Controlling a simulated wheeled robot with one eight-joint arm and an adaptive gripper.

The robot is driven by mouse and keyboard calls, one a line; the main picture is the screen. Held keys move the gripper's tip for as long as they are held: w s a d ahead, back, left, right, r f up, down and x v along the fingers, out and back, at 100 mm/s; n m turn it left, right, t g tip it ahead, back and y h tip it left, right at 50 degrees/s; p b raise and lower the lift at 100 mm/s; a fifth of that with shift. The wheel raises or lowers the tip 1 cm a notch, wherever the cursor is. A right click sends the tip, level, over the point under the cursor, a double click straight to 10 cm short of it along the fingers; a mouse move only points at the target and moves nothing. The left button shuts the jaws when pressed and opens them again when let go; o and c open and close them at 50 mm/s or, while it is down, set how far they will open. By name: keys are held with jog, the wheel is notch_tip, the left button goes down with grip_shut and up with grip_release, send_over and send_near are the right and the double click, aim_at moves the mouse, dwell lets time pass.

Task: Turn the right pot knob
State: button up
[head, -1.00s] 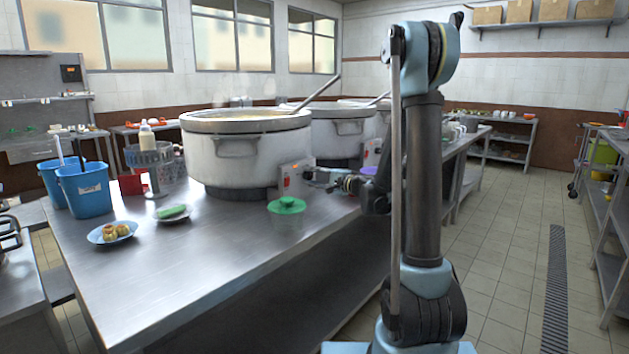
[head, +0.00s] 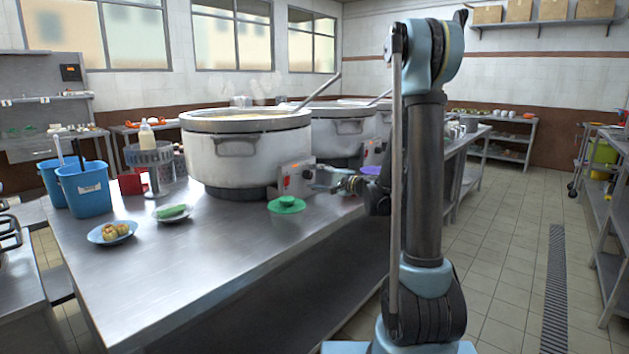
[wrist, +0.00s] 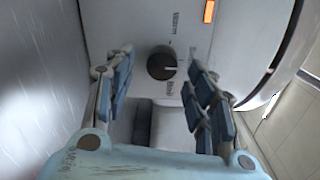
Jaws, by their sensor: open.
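A dark round knob (wrist: 161,62) with a pale pointer line sits on a light control panel (wrist: 140,25) in the wrist view. The same control box (head: 297,178), with a red-orange light, stands at the base of the nearest large pot (head: 246,150) in the head view. My gripper (wrist: 163,70) is open, with one finger on each side of the knob and visible gaps to it. In the head view my gripper (head: 318,180) is at the box's right side. The knob is hidden there.
More pots (head: 340,130) stand behind. Blue buckets (head: 84,190) and small plates (head: 112,233) are at left. The aisle at right is clear.

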jog(key=v, duration=1)
jog(key=shift+s+d+f, duration=0.15)
jog(key=shift+s, duration=0.05)
